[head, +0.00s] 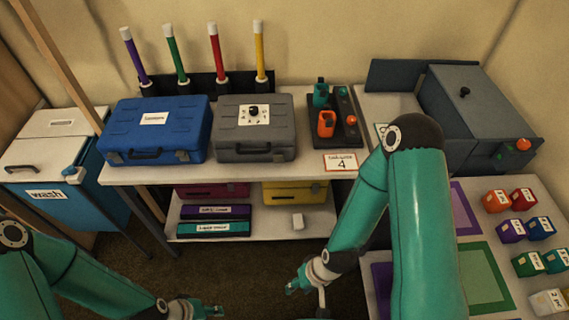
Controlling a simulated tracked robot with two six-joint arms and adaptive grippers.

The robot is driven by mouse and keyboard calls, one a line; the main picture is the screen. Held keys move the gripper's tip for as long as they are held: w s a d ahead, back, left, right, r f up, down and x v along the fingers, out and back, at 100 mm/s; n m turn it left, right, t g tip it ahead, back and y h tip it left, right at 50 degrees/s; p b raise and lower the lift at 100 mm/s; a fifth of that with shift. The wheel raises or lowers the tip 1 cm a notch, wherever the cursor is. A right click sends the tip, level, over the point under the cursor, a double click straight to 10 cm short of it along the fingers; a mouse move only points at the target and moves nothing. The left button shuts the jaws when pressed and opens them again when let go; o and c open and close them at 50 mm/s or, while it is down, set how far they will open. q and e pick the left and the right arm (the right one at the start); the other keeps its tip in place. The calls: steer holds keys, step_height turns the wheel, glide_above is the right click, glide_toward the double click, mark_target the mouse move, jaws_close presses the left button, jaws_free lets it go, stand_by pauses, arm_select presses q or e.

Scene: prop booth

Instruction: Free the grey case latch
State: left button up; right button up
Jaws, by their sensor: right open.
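The grey case (276,138) stands closed on the table, right of the blue case. It has a black knob on a white label on its lid and a dark handle or latch area (253,149) on its front face; the latch's exact state is too small to tell. My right gripper (302,293) is low in front of the table, well below and apart from the grey case, open and empty. My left gripper (208,309) is at the bottom edge, also apart from the case; its fingers are too small and cut off to judge.
A blue case (178,120) sits beside the grey one. Several coloured batons (215,55) stand behind. A dark tray (347,118) holds teal and orange items. A dark box (480,105) and several coloured cubes (510,231) are right.

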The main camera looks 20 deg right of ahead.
steer(key=shift+w+a, duration=0.1)
steer(key=shift+o, duration=1.3)
steer(key=shift+f, duration=0.1)
steer(key=shift+o, duration=0.5)
steer(key=shift+w+f+b, duration=0.2)
steer(key=shift+w+b, duration=0.15)
steer(key=shift+b, duration=0.1)
steer(key=m+t+h+b, duration=0.1)
steer(key=t+h+b, duration=0.8)
steer(key=t+b, duration=1.45)
glide_toward(279, 161)
steer(key=w+r+g+b, duration=0.1)
steer(key=w+g, duration=0.1)
steer(key=w+d+r+g+b, duration=0.1)
steer(key=w+r+g+b, duration=0.1)
steer(key=w, duration=0.1)
steer(key=w+r+g+b, duration=0.1)
steer(key=w+g+b, duration=0.1)
steer(key=w, duration=0.1)
steer(key=shift+w+d+r+g, duration=0.15)
steer(key=shift+d+r+g, duration=0.2)
